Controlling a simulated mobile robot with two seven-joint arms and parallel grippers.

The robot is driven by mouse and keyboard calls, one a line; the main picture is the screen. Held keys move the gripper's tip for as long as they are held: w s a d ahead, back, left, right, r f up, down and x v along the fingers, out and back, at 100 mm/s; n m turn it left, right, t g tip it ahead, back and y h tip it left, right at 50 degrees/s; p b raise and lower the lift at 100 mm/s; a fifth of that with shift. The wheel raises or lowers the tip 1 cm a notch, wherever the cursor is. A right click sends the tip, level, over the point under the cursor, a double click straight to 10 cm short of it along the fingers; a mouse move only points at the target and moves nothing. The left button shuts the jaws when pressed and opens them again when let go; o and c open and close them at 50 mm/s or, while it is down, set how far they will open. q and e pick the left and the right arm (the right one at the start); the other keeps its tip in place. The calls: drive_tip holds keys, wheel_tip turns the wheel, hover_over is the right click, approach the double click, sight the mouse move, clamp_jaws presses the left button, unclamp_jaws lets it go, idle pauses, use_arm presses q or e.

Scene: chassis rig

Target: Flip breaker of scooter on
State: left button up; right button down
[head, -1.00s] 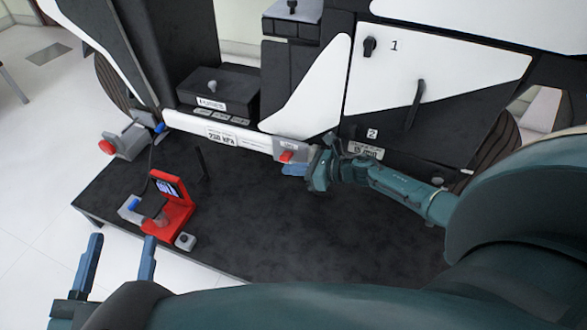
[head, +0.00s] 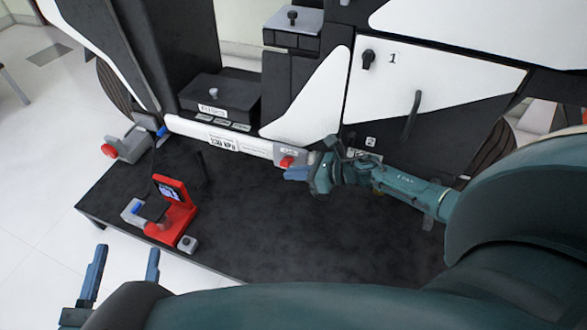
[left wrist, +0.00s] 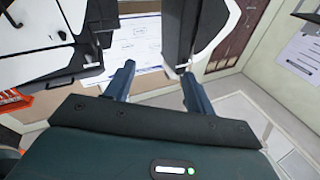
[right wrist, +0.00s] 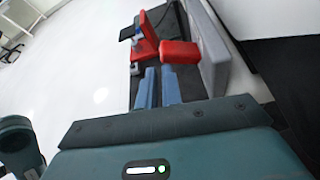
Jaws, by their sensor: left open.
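The scooter's breaker appears to be the red lever (head: 287,161) on a small grey box at the right end of the white lower rail. In the right wrist view, the red lever (right wrist: 182,48) juts left from the grey housing (right wrist: 212,62). My right gripper (head: 296,173) is beside and just below the lever. In the right wrist view its two blue fingers (right wrist: 158,78) are nearly together, with nothing seen between them, and their tips are close under the lever. Contact cannot be told. My left gripper (head: 126,262) is open and empty at the lower left, away from the scooter.
A red stand with a small screen (head: 175,205) and a red knob on a grey block (head: 110,150) are at the left of the dark platform (head: 270,225). A black box (head: 220,97) sits above the rail.

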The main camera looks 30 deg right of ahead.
use_arm(q)
drive_tip(key=shift+s+a+n+g+y+p, duration=0.2)
drive_tip(key=shift+a+n+g+y+p, duration=0.25)
drive_tip(key=shift+p, duration=0.45)
use_arm(e)
wheel_tip(320, 180, up, 9)
drive_tip(key=w, duration=0.1)
drive_tip(key=shift+t, duration=0.3)
drive_tip(key=shift+w, duration=0.1)
